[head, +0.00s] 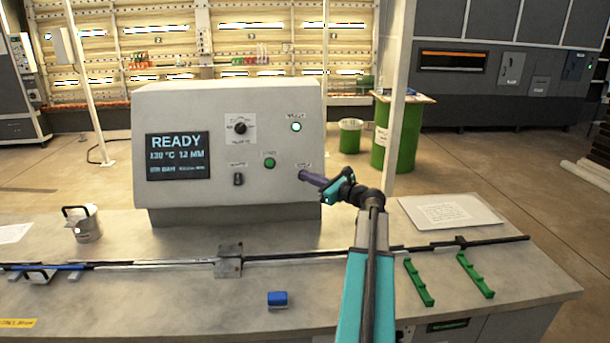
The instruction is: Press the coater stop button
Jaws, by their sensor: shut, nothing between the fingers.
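The coater control box (225,205) is a light grey cabinet with a sloped front, standing on the bench. Its screen (178,156) reads READY, 120 °C and 1.2 MM. A green button (269,162) sits at its lower middle and a lit white-green lamp or button (295,126) at its upper right. My gripper (306,177) is shut and empty, its tip at the lower right of the panel, just under a small label (303,165). The tip covers whatever control is there, so no stop button shows. I cannot tell whether the tip touches the panel.
A dark knob (240,127) and a dark switch (238,179) are also on the panel. A long rod (300,256) lies across the bench.

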